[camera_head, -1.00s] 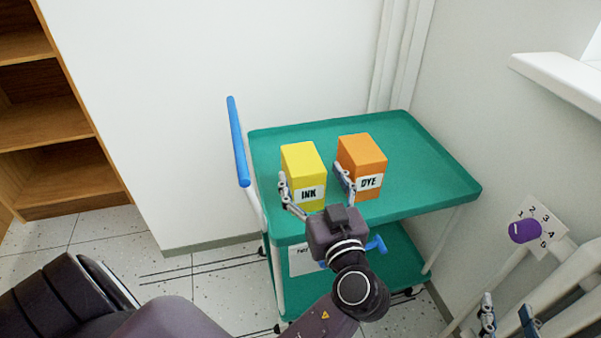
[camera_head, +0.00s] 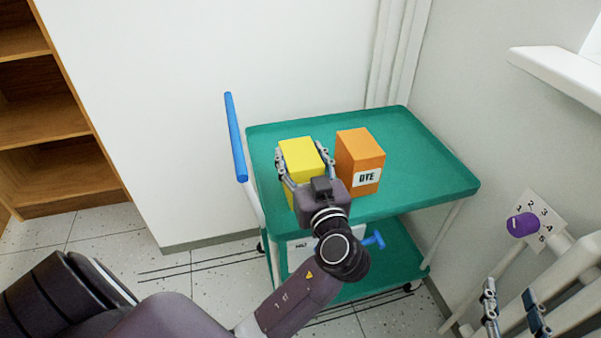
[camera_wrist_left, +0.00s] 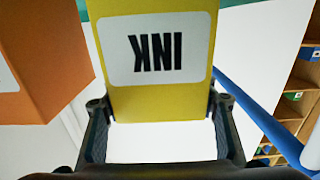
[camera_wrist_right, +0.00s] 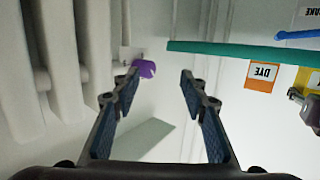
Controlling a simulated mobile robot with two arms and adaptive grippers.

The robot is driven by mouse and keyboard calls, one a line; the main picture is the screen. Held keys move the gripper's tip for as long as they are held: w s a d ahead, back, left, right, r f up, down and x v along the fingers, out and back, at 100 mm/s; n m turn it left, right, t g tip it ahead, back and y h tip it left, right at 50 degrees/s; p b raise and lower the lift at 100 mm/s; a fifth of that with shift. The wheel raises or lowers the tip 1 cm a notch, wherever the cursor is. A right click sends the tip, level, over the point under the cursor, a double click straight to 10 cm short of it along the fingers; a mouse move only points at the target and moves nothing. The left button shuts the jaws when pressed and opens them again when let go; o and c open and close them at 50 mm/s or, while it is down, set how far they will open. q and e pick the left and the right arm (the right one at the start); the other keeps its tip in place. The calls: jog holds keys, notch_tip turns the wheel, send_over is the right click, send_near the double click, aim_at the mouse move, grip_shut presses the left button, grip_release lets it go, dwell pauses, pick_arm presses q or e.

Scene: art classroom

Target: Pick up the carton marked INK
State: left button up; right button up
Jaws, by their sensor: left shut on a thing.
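The yellow carton (camera_head: 301,156) stands upright on the top shelf of the green trolley (camera_head: 425,165). In the left wrist view the carton (camera_wrist_left: 155,102) shows its white INK label, upside down. My left gripper (camera_head: 304,163) is shut on the yellow carton, with one finger on each side. In the head view the gripper hides the carton's label. The orange carton marked DYE (camera_head: 359,150) stands just right of it, apart from the gripper. My right gripper (camera_wrist_right: 157,84) is open and empty, at the lower right of the head view (camera_head: 512,305).
The trolley has a blue handle (camera_head: 235,138) on its left. A purple knob on a numbered plate (camera_head: 522,225) is on the right, near white pipes. A wooden shelf (camera_head: 45,125) stands at far left. The trolley top is clear right of the orange carton.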

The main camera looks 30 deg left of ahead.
pick_arm(q)
jog(key=shift+r, duration=0.1)
grip_shut()
